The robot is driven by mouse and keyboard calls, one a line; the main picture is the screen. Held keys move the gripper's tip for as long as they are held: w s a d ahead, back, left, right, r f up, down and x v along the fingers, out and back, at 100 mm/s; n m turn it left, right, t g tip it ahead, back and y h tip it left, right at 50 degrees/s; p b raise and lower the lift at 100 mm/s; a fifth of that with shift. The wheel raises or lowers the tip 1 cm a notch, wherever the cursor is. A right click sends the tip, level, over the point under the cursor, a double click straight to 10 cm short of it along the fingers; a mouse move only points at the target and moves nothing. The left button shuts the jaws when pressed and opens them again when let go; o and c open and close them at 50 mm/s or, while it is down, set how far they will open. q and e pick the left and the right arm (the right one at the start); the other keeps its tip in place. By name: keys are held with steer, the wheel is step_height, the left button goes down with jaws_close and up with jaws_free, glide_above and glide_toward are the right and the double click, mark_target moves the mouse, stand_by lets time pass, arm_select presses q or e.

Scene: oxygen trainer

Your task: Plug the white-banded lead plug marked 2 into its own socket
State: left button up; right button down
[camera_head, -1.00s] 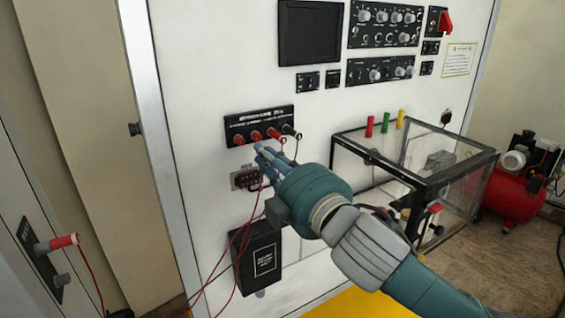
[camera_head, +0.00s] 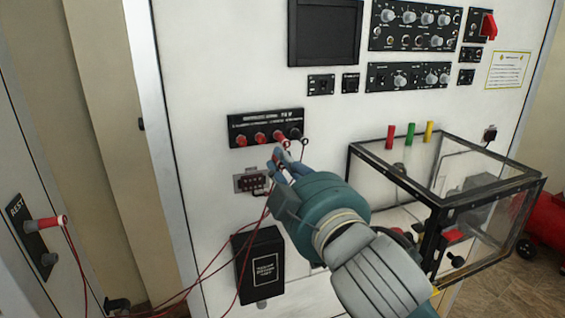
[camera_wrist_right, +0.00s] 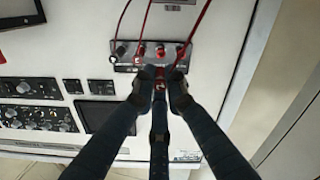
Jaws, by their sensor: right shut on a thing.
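My right gripper (camera_head: 283,163) is shut on a small lead plug (camera_head: 288,173), which shows as a bit of red and white between the fingers. Its mark cannot be read, and the fingers hide most of it. The fingertips are just below the black socket strip (camera_head: 236,128), near its right half. Red sockets or plugs and a dark one at the right end line the strip. The right wrist view shows the fingers (camera_wrist_right: 160,88) closed together in front of the strip (camera_wrist_right: 124,67), with red leads nearby. My left gripper is not in view.
A small connector block (camera_head: 243,184) and a black box (camera_head: 258,258) are below the strip. A clear-walled black-framed case (camera_head: 440,205) juts out at right. A red and white plug (camera_head: 52,221) sits in a holder at far left. Red leads hang down the panel.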

mark_target(275, 157)
steer(key=x, duration=0.3)
steer(key=shift+w+a, duration=0.15)
steer(key=shift+a, duration=0.05)
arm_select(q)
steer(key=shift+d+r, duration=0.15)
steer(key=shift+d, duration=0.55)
arm_select(e)
steer(key=shift+x, duration=1.15)
arm_select(q)
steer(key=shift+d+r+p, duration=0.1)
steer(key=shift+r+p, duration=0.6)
steer(key=shift+p, duration=0.2)
arm_select(e)
steer(key=shift+r, duration=0.1)
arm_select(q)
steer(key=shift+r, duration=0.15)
arm_select(e)
steer(key=shift+x, duration=1.05)
steer(key=shift+w, duration=0.2)
steer(key=c, duration=1.7)
jaws_free()
steer(key=shift+w, duration=0.15)
steer(key=v, duration=1.2)
